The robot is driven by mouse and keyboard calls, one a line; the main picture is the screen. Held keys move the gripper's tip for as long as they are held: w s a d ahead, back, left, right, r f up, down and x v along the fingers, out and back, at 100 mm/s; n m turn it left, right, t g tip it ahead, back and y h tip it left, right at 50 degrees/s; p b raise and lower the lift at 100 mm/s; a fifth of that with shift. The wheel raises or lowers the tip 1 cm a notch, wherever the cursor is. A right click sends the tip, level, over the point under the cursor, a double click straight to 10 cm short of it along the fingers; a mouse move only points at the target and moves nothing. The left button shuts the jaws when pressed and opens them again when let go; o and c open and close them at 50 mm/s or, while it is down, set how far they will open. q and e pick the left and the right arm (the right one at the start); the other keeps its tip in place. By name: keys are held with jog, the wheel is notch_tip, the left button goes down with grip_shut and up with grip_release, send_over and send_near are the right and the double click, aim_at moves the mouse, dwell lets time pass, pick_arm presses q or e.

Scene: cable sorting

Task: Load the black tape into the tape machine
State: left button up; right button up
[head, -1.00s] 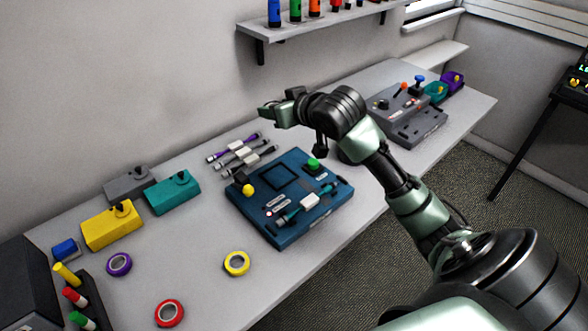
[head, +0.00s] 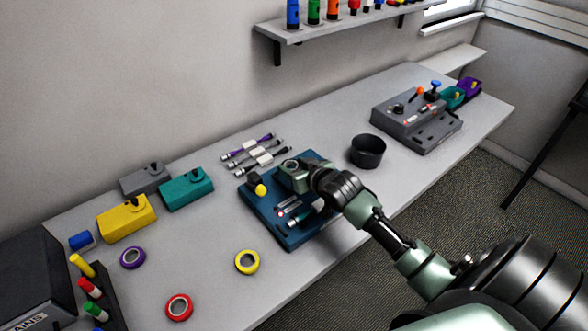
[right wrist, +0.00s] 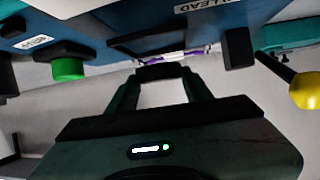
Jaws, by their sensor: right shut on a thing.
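The blue machine (head: 289,240) lies on the table with a yellow knob (head: 261,190). My right gripper (head: 290,178) is over its upper part and hides its square recess and green button in the head view. In the right wrist view the gripper (right wrist: 162,80) is shut on a dark thing (right wrist: 160,72) between its fingertips; I cannot tell if this is the black tape. The machine's face (right wrist: 225,14), green button (right wrist: 68,68) and yellow knob (right wrist: 306,91) show beyond the fingers. No black tape roll shows clearly on the table. My left gripper is not in view.
Purple (head: 133,258), red (head: 179,307) and yellow (head: 247,262) tape rolls lie at the front left. Yellow (head: 126,222) and teal (head: 187,190) boxes stand behind. Cables (head: 250,152) lie behind the blue machine. A black cup (head: 367,152) and grey machine (head: 415,125) stand right.

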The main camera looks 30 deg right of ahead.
jog(key=shift+f, duration=0.6)
jog(key=shift+f, duration=0.6)
jog(key=o, duration=1.3)
jog(key=shift+o, duration=0.2)
jog(key=shift+r, duration=0.2)
jog(key=v, duration=0.8)
jog(key=b+v, duration=0.1)
jog(key=v, duration=0.3)
jog(key=shift+a+r, duration=0.1)
jog(key=shift+r, duration=0.35)
